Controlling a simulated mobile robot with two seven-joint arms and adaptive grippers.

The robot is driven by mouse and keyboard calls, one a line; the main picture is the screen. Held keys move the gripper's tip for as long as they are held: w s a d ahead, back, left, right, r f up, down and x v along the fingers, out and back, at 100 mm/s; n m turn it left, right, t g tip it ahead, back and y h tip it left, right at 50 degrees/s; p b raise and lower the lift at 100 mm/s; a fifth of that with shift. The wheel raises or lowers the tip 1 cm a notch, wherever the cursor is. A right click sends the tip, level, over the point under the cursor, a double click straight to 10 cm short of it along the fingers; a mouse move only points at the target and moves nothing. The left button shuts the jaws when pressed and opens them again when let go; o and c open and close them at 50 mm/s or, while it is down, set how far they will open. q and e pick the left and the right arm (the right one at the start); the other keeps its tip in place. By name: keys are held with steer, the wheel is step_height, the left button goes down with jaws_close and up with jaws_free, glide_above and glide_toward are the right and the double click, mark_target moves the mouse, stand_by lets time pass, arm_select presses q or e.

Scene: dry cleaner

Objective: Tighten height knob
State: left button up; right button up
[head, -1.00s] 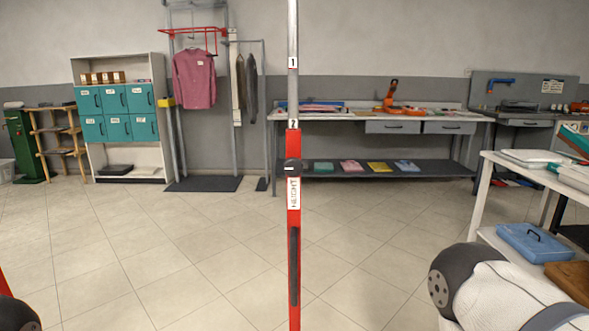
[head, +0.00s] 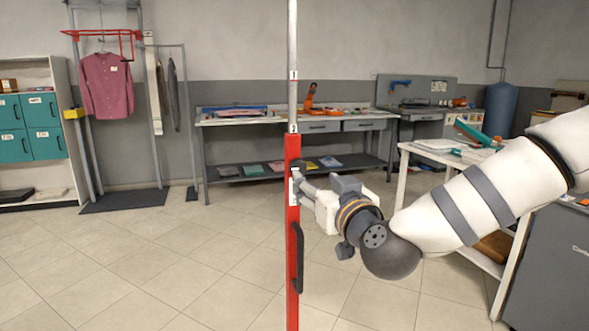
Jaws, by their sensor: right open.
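A red post sleeve (head: 292,235) stands upright in the middle of the head view, with a pale metal tube (head: 293,75) rising from its top. The dark height knob (head: 298,165) is near the top of the sleeve, partly hidden by my gripper. A white label (head: 294,189) is just below it. My right gripper (head: 303,178) reaches in from the right with its fingers at the knob. It is open; whether the fingers touch the knob cannot be told. My left gripper is out of view.
A long dark handle (head: 298,258) is on the lower sleeve. A white table (head: 408,180) stands close behind my right arm. A grey workbench (head: 209,165) is at the back wall. The tiled floor left of the post is clear.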

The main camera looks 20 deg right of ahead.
mark_target(299, 166)
steer(key=w, duration=0.7)
steer(key=w+f+b, duration=0.1)
steer(key=w, duration=0.3)
steer(key=shift+w, duration=0.3)
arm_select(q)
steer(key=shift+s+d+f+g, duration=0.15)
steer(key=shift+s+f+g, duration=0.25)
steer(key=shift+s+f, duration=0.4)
arm_select(e)
steer(key=shift+a+r, duration=0.1)
steer(key=shift+r, duration=0.2)
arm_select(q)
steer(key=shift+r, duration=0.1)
arm_select(e)
steer(key=c, duration=1.1)
